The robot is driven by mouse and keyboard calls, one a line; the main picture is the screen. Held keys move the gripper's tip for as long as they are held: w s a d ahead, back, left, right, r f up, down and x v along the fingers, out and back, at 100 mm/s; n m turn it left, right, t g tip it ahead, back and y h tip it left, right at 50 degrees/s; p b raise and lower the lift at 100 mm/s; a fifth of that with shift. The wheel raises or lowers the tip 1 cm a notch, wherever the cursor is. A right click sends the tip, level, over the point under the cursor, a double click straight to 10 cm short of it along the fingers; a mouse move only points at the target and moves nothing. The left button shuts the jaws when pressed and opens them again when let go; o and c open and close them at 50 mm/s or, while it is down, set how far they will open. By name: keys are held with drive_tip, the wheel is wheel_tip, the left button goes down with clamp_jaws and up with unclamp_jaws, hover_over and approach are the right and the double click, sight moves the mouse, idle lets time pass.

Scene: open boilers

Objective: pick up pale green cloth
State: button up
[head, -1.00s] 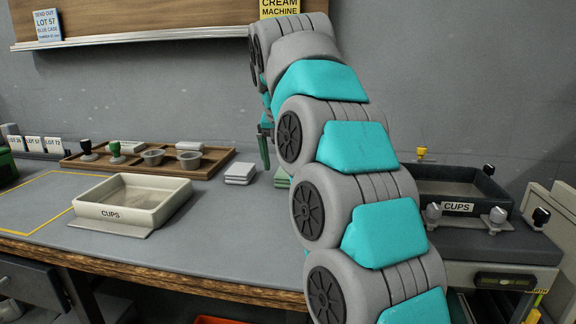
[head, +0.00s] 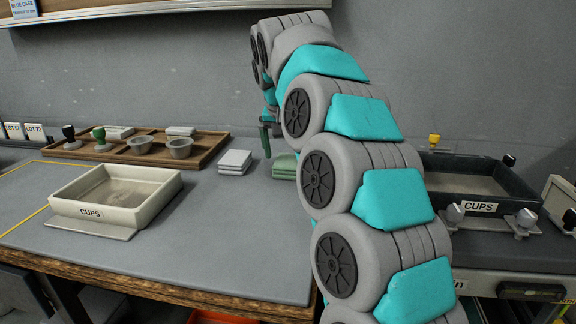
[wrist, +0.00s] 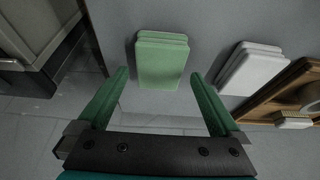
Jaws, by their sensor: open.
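The pale green cloth (wrist: 162,62) is a folded stack lying flat on the grey bench top in the wrist view. In the head view the pale green cloth (head: 284,166) shows only in part, with my arm hiding its right side. My gripper (wrist: 158,82) is open and empty, its two green fingers spread wide. In the wrist view the cloth lies just beyond the fingertips, roughly between their lines.
A folded white cloth stack (head: 235,161) lies left of the green one. A dark CUPS tray (head: 480,208) stands right of my arm.

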drive_tip(key=shift+x, duration=1.5)
drive_tip(key=c, duration=1.3)
drive_tip(key=shift+r, duration=0.15)
drive_tip(key=shift+r, duration=1.7)
drive_tip(key=s+b, duration=0.1)
drive_tip(key=s, duration=0.4)
drive_tip(key=s+r, duration=0.1)
drive_tip(key=s, duration=0.4)
drive_tip(key=s+b, duration=0.1)
drive_tip(key=s, duration=0.5)
drive_tip(key=shift+r+b, duration=0.2)
drive_tip(key=shift+b, duration=0.1)
drive_tip(key=o, duration=1)
drive_tip(key=shift+c, duration=0.2)
drive_tip(key=c, duration=0.7)
